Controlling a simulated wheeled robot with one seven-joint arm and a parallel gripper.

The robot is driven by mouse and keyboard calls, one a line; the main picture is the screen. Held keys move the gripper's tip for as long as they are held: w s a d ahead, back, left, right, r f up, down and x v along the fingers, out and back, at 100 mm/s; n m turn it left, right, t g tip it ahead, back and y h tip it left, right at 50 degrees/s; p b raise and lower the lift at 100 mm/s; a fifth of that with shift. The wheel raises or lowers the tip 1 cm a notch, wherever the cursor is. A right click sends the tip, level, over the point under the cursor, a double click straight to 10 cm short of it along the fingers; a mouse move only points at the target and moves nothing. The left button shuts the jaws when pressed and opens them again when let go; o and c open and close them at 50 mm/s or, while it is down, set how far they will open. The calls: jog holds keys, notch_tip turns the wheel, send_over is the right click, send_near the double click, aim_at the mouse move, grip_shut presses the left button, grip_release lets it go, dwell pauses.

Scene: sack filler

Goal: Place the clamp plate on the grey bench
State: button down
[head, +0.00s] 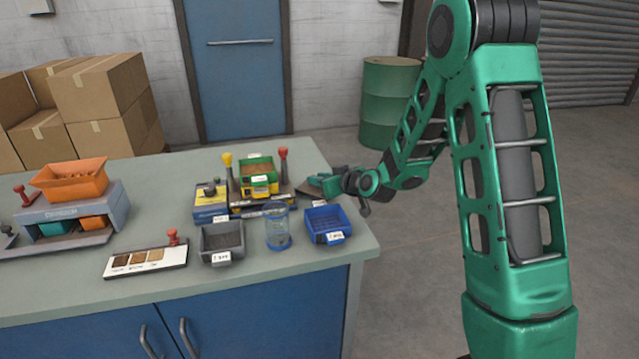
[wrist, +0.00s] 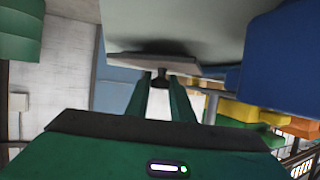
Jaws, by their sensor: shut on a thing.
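My gripper (head: 322,182) is at the right end of the grey bench (head: 352,243), beside the filler unit. The wrist view shows both green fingers (wrist: 160,82) closed on a small dark knob. The knob joins a flat grey plate, which I take to be the clamp plate (wrist: 140,62). In the head view the clamp plate (head: 307,190) is a small dark slab at the fingertips, partly hidden. I cannot tell whether it touches anything beneath it.
Close by are a blue bin (head: 328,223), a clear jar (head: 277,230), a grey bin (head: 222,242) and a yellow and black unit (head: 258,184) with a green-rimmed tray. A sample card (head: 146,260) lies further left. Bare bench shows along the front and back.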

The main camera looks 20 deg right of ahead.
jog(key=shift+f, duration=0.35)
jog(key=c, duration=1.5)
grip_release()
jog(key=shift+f, duration=0.1)
jog(key=shift+c, duration=0.2)
jog(key=shift+s+d+r, duration=0.15)
jog(key=shift+s+r, duration=0.15)
jog(key=shift+s, duration=0.05)
jog(key=v, duration=1.1)
jog(key=shift+s, duration=0.1)
